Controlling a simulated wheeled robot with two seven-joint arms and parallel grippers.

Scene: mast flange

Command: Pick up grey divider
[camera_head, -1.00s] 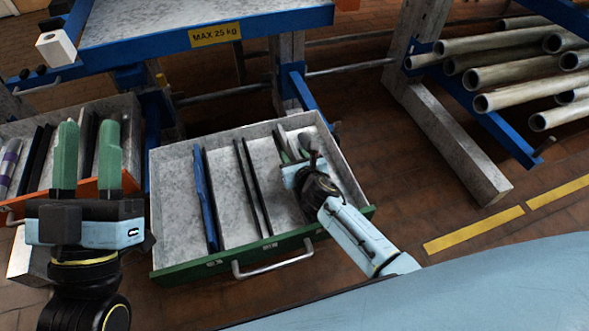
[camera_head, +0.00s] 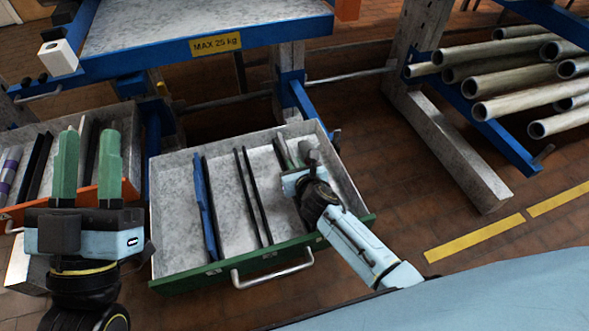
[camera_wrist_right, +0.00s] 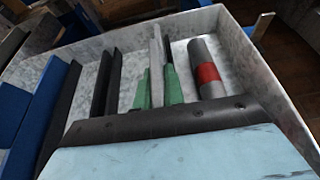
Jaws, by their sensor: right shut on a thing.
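The grey divider (camera_wrist_right: 156,52) stands upright in the open green-fronted drawer (camera_head: 168,210). In the right wrist view it rises between the two green fingers of my right gripper (camera_wrist_right: 158,88). The right gripper, also seen in the head view (camera_head: 285,157), is shut on the divider inside the drawer's right part. Its lower part is hidden by the gripper. My left gripper (camera_head: 88,150) is open and empty, fingers upward, in front of the orange-fronted drawer at the left.
Black dividers (camera_head: 252,195) and a blue divider (camera_head: 205,205) stand left of the right gripper. A grey cylinder with a red band (camera_wrist_right: 207,70) lies close to its right, near the drawer wall. A blue-edged bench (camera_head: 262,30) overhangs behind. Pipes (camera_head: 520,80) lie at the right.

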